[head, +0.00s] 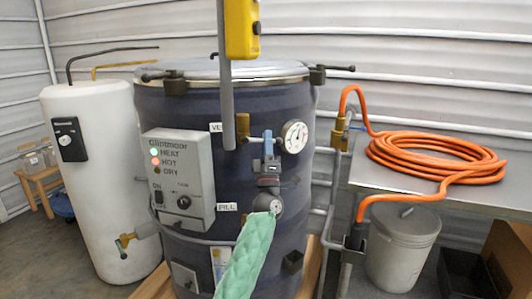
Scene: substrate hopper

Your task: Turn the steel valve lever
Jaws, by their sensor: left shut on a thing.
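A dark blue drum-shaped hopper (190,108) stands in the middle of the head view. The steel valve lever (256,140) is on its front, between the vent label and the round gauge, and only a small part of it shows. My left gripper (268,160) is in front of the hopper, at the end of my arm in its green quilted sleeve, and is shut on the lever. The jaws hide much of the lever, so its exact angle is hard to tell. My right gripper is not in view.
A grey control box (180,178) with lit lamps is on the hopper's left front. A yellow pendant (241,28) hangs above, beside a vertical grey pipe (225,75). A white tank (95,185) stands left. A steel table (390,183) with an orange hose (430,158) stands right.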

